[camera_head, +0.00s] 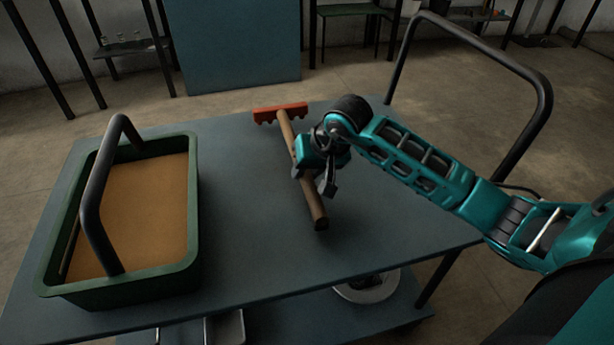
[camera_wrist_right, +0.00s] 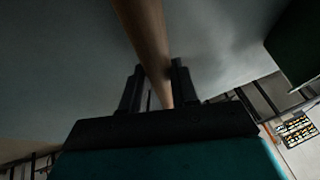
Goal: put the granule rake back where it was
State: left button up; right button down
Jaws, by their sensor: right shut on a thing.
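The granule rake has a red toothed head (camera_head: 280,112) and a brown wooden handle (camera_head: 313,205). In the head view it lies over the grey-blue table top (camera_head: 240,240), head toward the far edge and handle end toward me. I cannot tell whether it touches the table or is slightly above it. My right gripper (camera_head: 312,175) is shut on the middle of the handle. In the right wrist view the handle (camera_wrist_right: 148,40) runs between the two dark fingers (camera_wrist_right: 158,90). My left gripper is not in view.
A green tray (camera_head: 193,215) with a black carrying handle and tan granules (camera_head: 150,205) stands at the table's left. The table between tray and rake is clear. A black rail (camera_head: 545,110) rises at the right. A lower shelf (camera_head: 310,325) holds a round dish (camera_head: 368,292).

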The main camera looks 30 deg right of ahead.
jog(key=shift+f, duration=0.7)
jog(key=shift+f, duration=0.1)
jog(key=c, duration=0.9)
grip_release()
jog(key=shift+o, duration=0.2)
